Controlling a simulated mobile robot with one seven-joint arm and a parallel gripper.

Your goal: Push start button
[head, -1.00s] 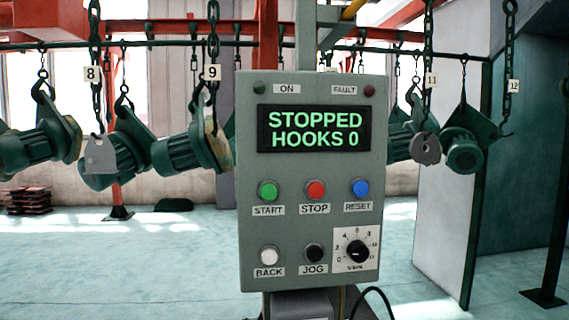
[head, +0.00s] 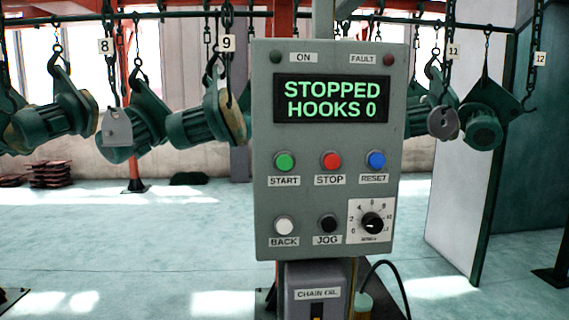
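The green START button (head: 284,162) is on the left of the upper button row of a grey control panel (head: 265,215), in the head view. A red STOP button (head: 331,160) and a blue RESET button (head: 376,160) are to its right. The panel's display (head: 331,98) reads "STOPPED HOOKS 0". The ON lamp (head: 276,57) and the FAULT lamp (head: 388,59) look dark. Nothing covers the START button. My gripper is not in view.
Below are a white BACK button (head: 284,225), a black JOG button (head: 328,224) and a dial (head: 372,224). A chain oil box (head: 319,275) and a cable are under the panel. Green motors (head: 48,122) hang from chain hooks behind. The floor (head: 150,235) to the left is mostly clear.

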